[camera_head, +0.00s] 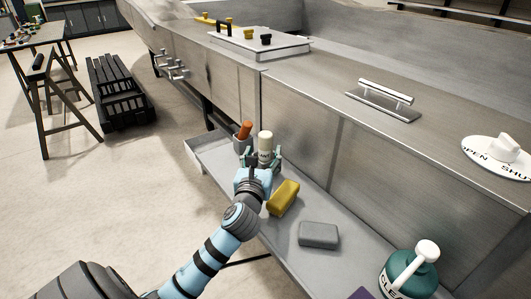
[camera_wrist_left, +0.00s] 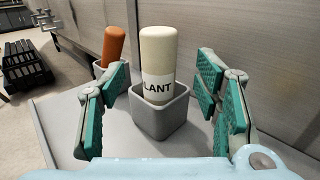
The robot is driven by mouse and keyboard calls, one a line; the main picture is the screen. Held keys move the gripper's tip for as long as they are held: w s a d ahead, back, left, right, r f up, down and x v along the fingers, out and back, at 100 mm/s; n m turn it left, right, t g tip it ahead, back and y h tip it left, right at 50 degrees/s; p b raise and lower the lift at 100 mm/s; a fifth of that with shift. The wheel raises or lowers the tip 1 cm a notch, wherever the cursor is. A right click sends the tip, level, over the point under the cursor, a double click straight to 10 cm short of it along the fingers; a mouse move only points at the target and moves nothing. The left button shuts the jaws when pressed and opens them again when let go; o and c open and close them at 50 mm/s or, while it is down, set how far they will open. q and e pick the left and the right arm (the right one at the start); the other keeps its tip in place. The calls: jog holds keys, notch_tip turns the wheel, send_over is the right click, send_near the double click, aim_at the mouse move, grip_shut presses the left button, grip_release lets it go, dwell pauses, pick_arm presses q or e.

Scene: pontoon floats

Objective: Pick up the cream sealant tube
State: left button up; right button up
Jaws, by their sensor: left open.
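The cream sealant tube (camera_head: 265,146) stands upright on the shelf along the metal pontoon's side. In the left wrist view the tube (camera_wrist_left: 158,60) stands in a grey square cup (camera_wrist_left: 160,114), with part of a label reading "LANT" showing. My left gripper (camera_head: 263,160) is at the tube in the head view. In the left wrist view its open teal-padded fingers (camera_wrist_left: 163,100) lie on either side of the tube and cup, with gaps on both sides. The tube's lower end is hidden in the cup. My right gripper is not in view.
An orange-topped tube (camera_head: 244,130) stands in another grey cup (camera_head: 240,145) just left of the cream one. A yellow block (camera_head: 284,197), a grey block (camera_head: 318,235) and a teal bottle (camera_head: 408,274) sit along the shelf (camera_head: 275,237) to the right. The metal wall rises close behind.

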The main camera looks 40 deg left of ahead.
aim_at(264, 147)
pick_arm(q)
jog(key=b+x, duration=0.2)
jog(key=x, duration=0.3)
jog(key=shift+w+a+f, duration=0.1)
jog(key=shift+w+a, duration=0.25)
jog(key=shift+w, duration=0.05)
jog(key=c, duration=1.2)
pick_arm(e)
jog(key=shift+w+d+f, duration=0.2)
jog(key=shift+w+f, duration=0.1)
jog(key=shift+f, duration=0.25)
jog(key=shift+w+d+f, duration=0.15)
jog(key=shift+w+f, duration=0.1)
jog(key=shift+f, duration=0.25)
